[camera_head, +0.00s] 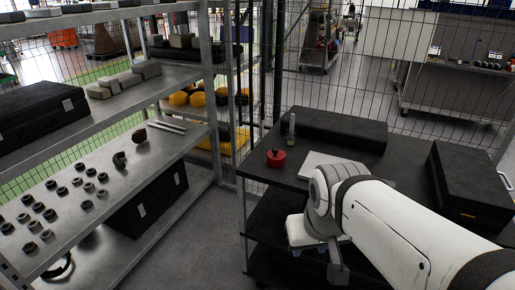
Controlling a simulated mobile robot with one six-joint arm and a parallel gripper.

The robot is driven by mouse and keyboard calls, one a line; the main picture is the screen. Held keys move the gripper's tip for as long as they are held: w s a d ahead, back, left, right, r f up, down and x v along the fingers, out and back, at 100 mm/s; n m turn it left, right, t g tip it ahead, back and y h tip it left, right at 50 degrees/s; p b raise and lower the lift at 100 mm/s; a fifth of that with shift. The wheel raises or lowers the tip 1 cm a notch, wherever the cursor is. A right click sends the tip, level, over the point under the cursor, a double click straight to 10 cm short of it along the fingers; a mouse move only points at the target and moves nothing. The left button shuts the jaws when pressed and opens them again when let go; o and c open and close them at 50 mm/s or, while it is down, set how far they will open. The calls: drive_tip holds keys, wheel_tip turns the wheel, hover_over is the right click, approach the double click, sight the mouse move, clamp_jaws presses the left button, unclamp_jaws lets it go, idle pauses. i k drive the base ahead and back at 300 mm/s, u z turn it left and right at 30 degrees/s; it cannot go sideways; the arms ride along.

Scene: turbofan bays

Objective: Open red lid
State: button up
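A small red round pot with a red lid (276,158) stands on the black top of a cart (262,172), near its left edge. A small dark knob sticks up from the lid, and the lid looks seated on the pot. My white arm comes in from the lower right. My gripper (312,246) is at its end, in front of the cart and below the red pot in the picture, apart from it. The arm's wrist partly covers it, and its fingers cannot be made out clearly.
A grey bottle-like item (291,128) stands behind the pot. A pale flat plate (318,162) lies to its right, partly behind my arm. Black cases (333,129) sit at the cart's back and right. A metal shelf (165,150) with small parts stands left, with a floor gap between.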

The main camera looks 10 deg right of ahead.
sight(275, 154)
drive_tip(key=z, duration=0.2)
drive_tip(key=i, duration=0.75)
drive_tip(key=u, duration=0.55)
drive_tip(key=k, duration=0.8)
drive_tip(key=z, duration=0.25)
drive_tip(key=i, duration=1)
drive_tip(key=z, duration=0.05)
